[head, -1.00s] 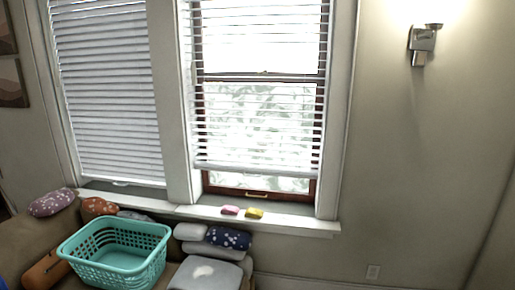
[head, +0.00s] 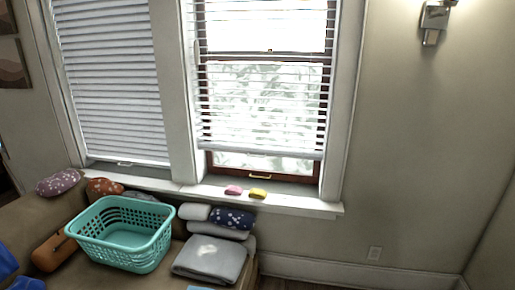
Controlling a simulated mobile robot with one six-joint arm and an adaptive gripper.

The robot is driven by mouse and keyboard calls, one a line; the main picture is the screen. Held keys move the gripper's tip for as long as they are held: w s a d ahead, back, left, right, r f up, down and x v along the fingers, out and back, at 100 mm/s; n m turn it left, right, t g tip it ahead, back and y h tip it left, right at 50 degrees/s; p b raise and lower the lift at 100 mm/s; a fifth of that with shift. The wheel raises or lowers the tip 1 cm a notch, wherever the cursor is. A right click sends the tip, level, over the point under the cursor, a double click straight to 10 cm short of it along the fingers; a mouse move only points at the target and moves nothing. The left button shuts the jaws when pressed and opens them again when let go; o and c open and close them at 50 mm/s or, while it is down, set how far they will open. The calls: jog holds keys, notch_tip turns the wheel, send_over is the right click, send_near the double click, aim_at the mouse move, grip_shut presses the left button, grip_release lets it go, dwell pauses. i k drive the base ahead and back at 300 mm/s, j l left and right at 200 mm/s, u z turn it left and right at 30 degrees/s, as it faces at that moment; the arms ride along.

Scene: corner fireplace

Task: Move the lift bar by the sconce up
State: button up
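The right-hand window is the one nearer the wall sconce (head: 435,17). Its white slatted blind (head: 225,110) hangs most of the way down, and its pale bottom bar (head: 260,151) sits level above the sill. Below that bar, a strip of brown window frame shows, with a small yellowish handle (head: 260,176) on its lower rail. The left window's blind (head: 115,90) hangs lower, with a small pale handle (head: 124,164) below it. My gripper is not in view.
A pink sponge-like block (head: 234,190) and a yellow one (head: 258,193) lie on the white sill (head: 300,205). Below stand a turquoise basket (head: 125,255), folded grey cloth (head: 208,260) and cushions. Bare floor and wall lie to the right, with an outlet (head: 375,253).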

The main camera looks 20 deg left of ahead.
aim_at(206, 149)
jog(key=i+u, duration=0.2)
jog(key=i, duration=0.35)
jog(key=i+u, duration=0.15)
jog(key=i, duration=0.4)
jog(key=i+u, duration=0.2)
jog(key=i, duration=0.35)
jog(key=i+l+u, duration=0.15)
jog(key=i, duration=0.4)
jog(key=i+l+u, duration=0.2)
jog(key=i, duration=0.3)
jog(key=i+l+u, duration=0.15)
jog(key=i+l, duration=0.2)
jog(key=i, duration=0.2)
